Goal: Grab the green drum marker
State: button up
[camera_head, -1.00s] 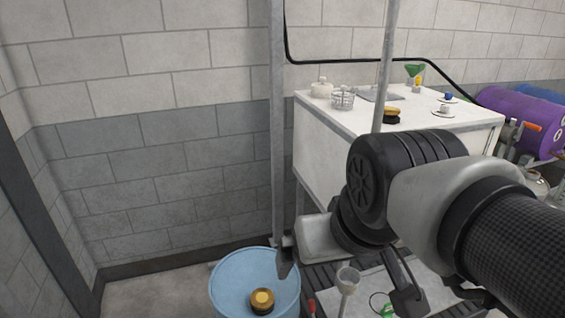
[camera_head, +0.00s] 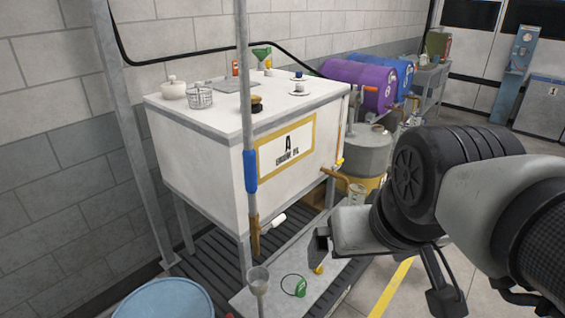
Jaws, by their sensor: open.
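A small green tag with a thin dark loop (camera_head: 300,288), which looks like the green drum marker, lies on the low grey bench (camera_head: 262,297) at the bottom centre. My gripper (camera_head: 383,272) is at the right of the head view, its two dark fingers spread wide apart, with nothing seen between them. The gripper is to the right of the green tag and apart from it in the picture. My wrist and forearm fill the right side. The tag shows fully.
A small funnel (camera_head: 258,281) and a yellow item (camera_head: 318,269) are near the tag. A white tank (camera_head: 205,175) stands behind, with a pole (camera_head: 245,110) before it. A blue drum (camera_head: 165,300) is lower left. Open floor is right.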

aim_at(300, 291)
jog(key=k, duration=0.1)
jog(key=l+u, duration=0.5)
jog(key=l, duration=0.5)
jog(key=i+l+u, duration=0.1)
jog(key=i, duration=0.25)
jog(key=i+l, duration=0.15)
jog(key=i, duration=0.15)
jog(key=i+l+u, duration=0.25)
jog(key=l+u, duration=0.2)
jog(key=i+l+u, duration=0.25)
jog(key=l, duration=0.15)
jog(key=l+u, duration=0.2)
jog(key=l, duration=0.1)
